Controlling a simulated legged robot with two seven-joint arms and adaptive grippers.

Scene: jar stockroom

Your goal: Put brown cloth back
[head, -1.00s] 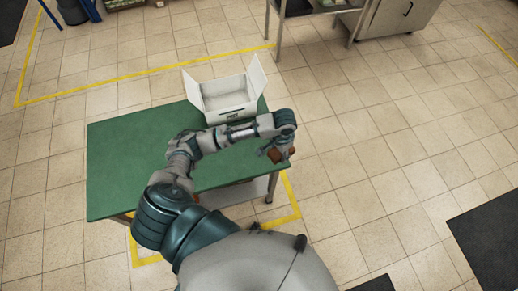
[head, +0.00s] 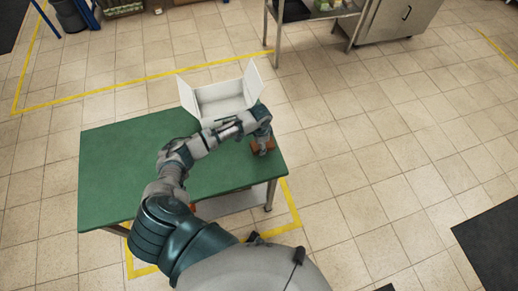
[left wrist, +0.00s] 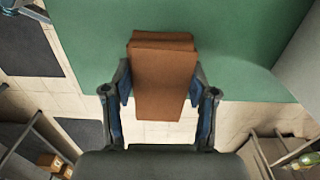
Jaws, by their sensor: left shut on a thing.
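The brown cloth (left wrist: 164,80) is a folded block held between the two fingers of my left gripper (left wrist: 162,92) in the left wrist view. In the head view my left gripper (head: 262,148) is over the right end of the green table (head: 120,170), with brown bits of the cloth (head: 268,145) showing beside its fingers. I cannot tell whether the cloth touches the table top. An open white box (head: 222,98) stands at the table's back right, just behind my left arm; its floor looks empty. My right gripper is not in view.
The green table's left part is clear. A metal shelf table (head: 318,14) and a grey cabinet (head: 398,18) stand at the back. Yellow floor lines (head: 150,71) run around the table. Dark mats (head: 492,240) lie on the floor at the right.

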